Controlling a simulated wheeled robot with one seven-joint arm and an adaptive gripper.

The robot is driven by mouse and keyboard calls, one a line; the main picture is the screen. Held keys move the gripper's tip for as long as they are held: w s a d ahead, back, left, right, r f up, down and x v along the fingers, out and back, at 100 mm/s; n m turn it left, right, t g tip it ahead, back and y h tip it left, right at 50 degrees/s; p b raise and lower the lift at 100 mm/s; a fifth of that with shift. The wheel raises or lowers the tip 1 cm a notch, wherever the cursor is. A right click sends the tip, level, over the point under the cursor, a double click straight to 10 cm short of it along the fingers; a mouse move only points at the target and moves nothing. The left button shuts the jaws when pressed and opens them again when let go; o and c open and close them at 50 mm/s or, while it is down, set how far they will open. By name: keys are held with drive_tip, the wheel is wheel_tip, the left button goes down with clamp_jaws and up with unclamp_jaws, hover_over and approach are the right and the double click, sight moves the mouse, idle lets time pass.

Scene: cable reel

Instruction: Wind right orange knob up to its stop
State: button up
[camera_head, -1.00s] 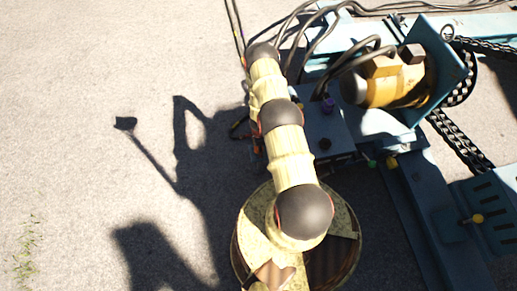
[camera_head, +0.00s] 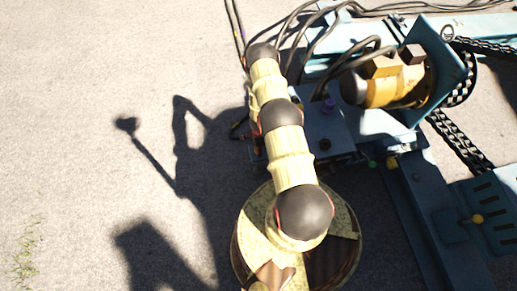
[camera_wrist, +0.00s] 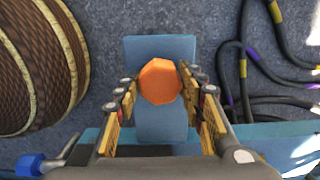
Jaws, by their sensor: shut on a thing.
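The orange knob (camera_wrist: 160,82) is a faceted, rounded knob on a blue block (camera_wrist: 160,48) in the wrist view. My gripper (camera_wrist: 161,90) is shut on it, with one yellow-padded finger against each side. In the head view my own arm covers the place where the gripper is, so neither the knob nor the fingertips show there.
A wound brown reel (camera_wrist: 35,70) stands left of the knob. Black cables (camera_wrist: 245,75) with yellow and purple bands lie to the right. A blue-handled lever (camera_wrist: 30,165) is at lower left. In the head view, a yellow motor (camera_head: 395,82) and chains (camera_head: 462,140) are at right.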

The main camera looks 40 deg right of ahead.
drive_tip(key=shift+n, duration=0.4)
drive_tip(key=n, duration=0.5)
drive_tip(key=shift+n, duration=0.3)
drive_tip(key=n, duration=1.4)
drive_tip(key=shift+n+b, duration=0.3)
drive_tip(key=shift+b, duration=0.1)
drive_tip(key=n+b, duration=0.1)
drive_tip(key=n, duration=0.5)
drive_tip(key=shift+n, duration=0.3)
